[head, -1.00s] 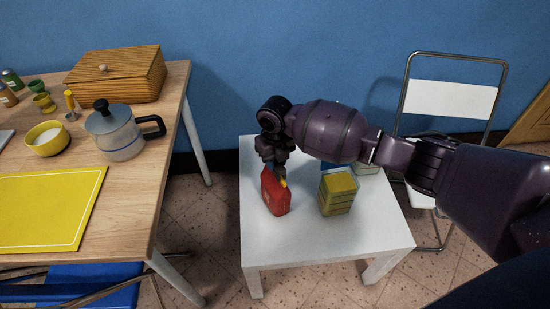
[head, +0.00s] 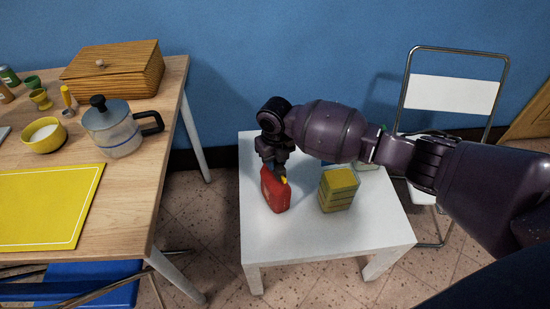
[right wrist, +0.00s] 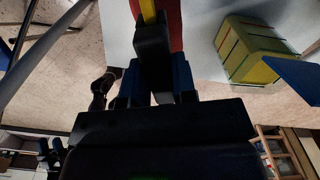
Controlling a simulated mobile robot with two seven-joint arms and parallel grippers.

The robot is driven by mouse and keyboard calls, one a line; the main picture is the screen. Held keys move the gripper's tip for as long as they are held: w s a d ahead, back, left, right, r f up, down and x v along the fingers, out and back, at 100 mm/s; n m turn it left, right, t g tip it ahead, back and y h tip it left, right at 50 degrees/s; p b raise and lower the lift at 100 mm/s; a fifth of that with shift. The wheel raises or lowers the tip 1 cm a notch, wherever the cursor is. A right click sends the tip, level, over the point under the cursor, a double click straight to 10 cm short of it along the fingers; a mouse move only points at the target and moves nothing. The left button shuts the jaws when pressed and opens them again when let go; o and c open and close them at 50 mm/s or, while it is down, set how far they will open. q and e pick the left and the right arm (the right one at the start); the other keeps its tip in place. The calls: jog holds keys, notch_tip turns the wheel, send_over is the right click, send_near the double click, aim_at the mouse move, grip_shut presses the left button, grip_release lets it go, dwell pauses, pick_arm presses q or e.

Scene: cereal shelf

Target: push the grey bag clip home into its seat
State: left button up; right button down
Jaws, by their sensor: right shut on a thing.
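The red bag (head: 274,193) stands upright on the small white table. A yellow strip (head: 284,181) shows at its top edge, and in the right wrist view (right wrist: 148,10) it runs beside the red side. My right gripper (head: 276,172) points down onto the bag's top. In the right wrist view its dark fingers (right wrist: 153,50) are shut at the end of the yellow strip. The grey bag clip is between the fingers and too dark and covered to make out clearly. I cannot tell how deep it sits in its seat. My left gripper is not in view.
A yellow-green box (head: 338,190) stands close right of the bag on the white table (head: 300,242), with a pale item (head: 368,165) behind it. The table's front is clear. A wooden table (head: 128,180) with a pot is left, a folding chair (head: 452,95) right.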

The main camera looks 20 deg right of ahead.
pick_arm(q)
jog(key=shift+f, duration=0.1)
pick_arm(e)
jog(key=shift+f, duration=0.2)
jog(key=c, duration=0.8)
grip_release()
jog(key=shift+c, duration=0.2)
notch_tip(320, 180, up, 4)
jog(key=shift+w+f+p, duration=0.15)
jog(key=shift+p, duration=0.35)
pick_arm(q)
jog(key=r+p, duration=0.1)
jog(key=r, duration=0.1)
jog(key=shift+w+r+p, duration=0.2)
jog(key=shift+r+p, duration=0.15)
pick_arm(e)
notch_tip(320, 180, up, 7)
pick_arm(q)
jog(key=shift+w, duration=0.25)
